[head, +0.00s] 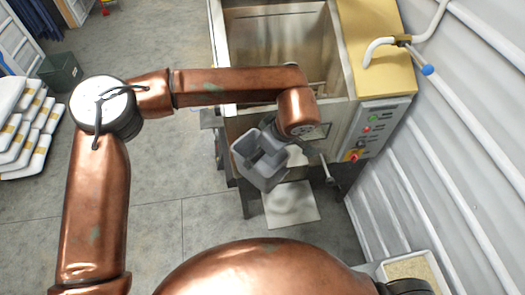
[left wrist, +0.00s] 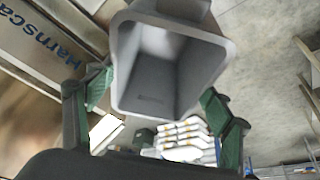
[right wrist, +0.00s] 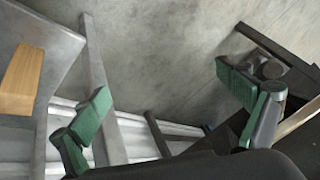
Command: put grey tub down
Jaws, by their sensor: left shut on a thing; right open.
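The grey tub (head: 247,172) is an open, squarish container held in the air in front of the steel hopper. My left gripper (head: 270,134) is shut on it. In the left wrist view, the tub (left wrist: 124,62) sits between the green finger pads of that gripper (left wrist: 157,98), and its mouth faces the camera. Its inside looks empty. In the right wrist view, my right gripper (right wrist: 168,98) is open, with nothing between its green pads. I cannot make it out clearly in the head view.
The hopper (head: 218,45) has a yellow side panel (head: 368,25) and a control box (head: 375,130). A pale sheet (head: 308,212) lies below the tub. A white tray of grainy material (head: 432,262) is at lower right. Stacked white packs (head: 22,130) and a green bin (head: 60,72) stand left.

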